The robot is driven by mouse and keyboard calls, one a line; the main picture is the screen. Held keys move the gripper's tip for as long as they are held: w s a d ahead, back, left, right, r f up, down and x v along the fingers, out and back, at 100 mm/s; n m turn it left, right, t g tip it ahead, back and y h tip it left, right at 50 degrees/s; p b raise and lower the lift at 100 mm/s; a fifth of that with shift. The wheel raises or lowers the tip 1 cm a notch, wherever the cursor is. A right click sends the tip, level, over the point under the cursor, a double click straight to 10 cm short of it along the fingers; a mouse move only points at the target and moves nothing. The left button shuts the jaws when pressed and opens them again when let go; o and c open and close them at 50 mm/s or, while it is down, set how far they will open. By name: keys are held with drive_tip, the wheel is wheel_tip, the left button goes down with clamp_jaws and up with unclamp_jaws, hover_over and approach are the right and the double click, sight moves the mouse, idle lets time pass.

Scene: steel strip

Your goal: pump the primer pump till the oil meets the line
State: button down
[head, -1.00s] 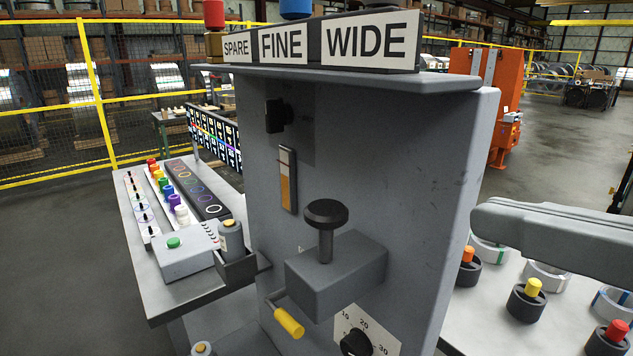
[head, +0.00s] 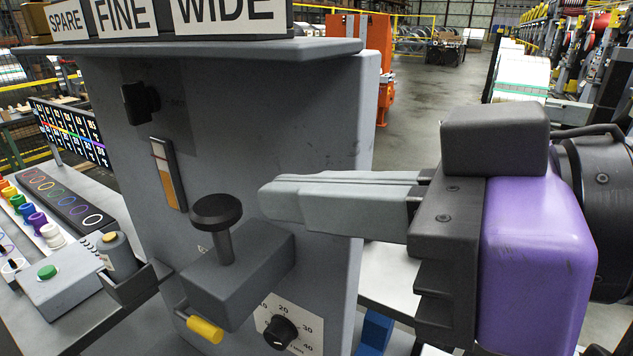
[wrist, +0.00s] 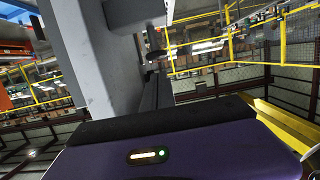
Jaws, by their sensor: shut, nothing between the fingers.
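The primer pump is a grey block (head: 240,272) on the front of the grey machine, with a black mushroom knob (head: 216,210) standing raised on its post. The upright sight gauge (head: 168,174) is on the panel, above and left of the knob. My gripper (head: 266,200) is shut and empty. It points left, its fingertips a little right of the knob and apart from it in the picture. In the wrist view the shut fingers (wrist: 155,95) look dark.
A yellow-handled crank (head: 204,328) and a numbered dial (head: 281,332) sit below the pump. A black switch (head: 140,102) is above the gauge. The SPARE, FINE and WIDE signs (head: 215,12) stand on the overhanging top shelf. A side bench (head: 75,330) is at left.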

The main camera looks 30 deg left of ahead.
drive_tip(key=p, duration=0.1)
hover_over(224, 241)
drive_tip(key=d, duration=0.2)
drive_tip(key=shift+f, duration=0.8)
drive_tip(key=shift+f, duration=0.1)
drive_tip(key=shift+f+b, duration=1.5)
drive_tip(key=shift+f, duration=0.85)
drive_tip(key=shift+s, duration=0.1)
drive_tip(key=shift+d, duration=0.1)
